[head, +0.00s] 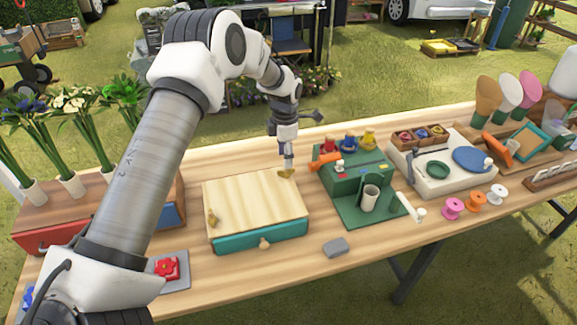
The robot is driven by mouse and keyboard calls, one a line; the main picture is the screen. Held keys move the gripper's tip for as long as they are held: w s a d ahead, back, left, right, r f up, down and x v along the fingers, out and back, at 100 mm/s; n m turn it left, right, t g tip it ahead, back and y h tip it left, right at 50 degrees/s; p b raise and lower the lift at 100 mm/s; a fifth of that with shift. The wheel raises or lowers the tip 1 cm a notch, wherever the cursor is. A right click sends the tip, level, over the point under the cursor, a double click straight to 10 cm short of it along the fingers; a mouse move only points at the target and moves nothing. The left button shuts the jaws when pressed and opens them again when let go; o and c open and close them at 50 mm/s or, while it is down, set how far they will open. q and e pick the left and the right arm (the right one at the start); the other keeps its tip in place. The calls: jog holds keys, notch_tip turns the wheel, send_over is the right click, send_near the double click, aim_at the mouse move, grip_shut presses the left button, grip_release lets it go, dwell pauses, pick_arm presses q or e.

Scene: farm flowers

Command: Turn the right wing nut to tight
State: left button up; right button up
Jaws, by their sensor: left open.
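The wooden press board (250,205) lies on a teal box in the middle of the table. The right wing nut (287,173), brass-coloured, is at the board's back right corner. The left wing nut (212,218) is near the board's left edge. My left arm reaches across from the left, and my left gripper (288,160) points down right above the right wing nut. It is open, with its fingertips at or just over the nut; whether they touch it is too small to tell. My right gripper is not in view.
A green stand (350,180) with small coloured pots is close to the right of the board. A white unit (440,165) with a blue disc and several spools stand further right. A grey block (335,247) lies in front. Potted flowers stand at the left.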

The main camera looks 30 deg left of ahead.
aim_at(286, 170)
pick_arm(q)
jog(key=f, duration=0.5)
jog(key=shift+w+a+f+p, duration=0.1)
jog(key=shift+w+p, duration=0.25)
jog(key=shift+p, duration=0.05)
jog(key=shift+w+f, duration=0.15)
jog(key=shift+f, duration=0.2)
jog(key=shift+s+r, duration=0.2)
jog(key=shift+s, duration=0.05)
jog(key=shift+s+r, duration=0.1)
jog(key=c, duration=0.3)
grip_shut()
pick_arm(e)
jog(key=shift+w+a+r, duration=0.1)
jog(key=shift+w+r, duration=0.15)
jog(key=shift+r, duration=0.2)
pick_arm(q)
jog(key=shift+m, duration=0.3)
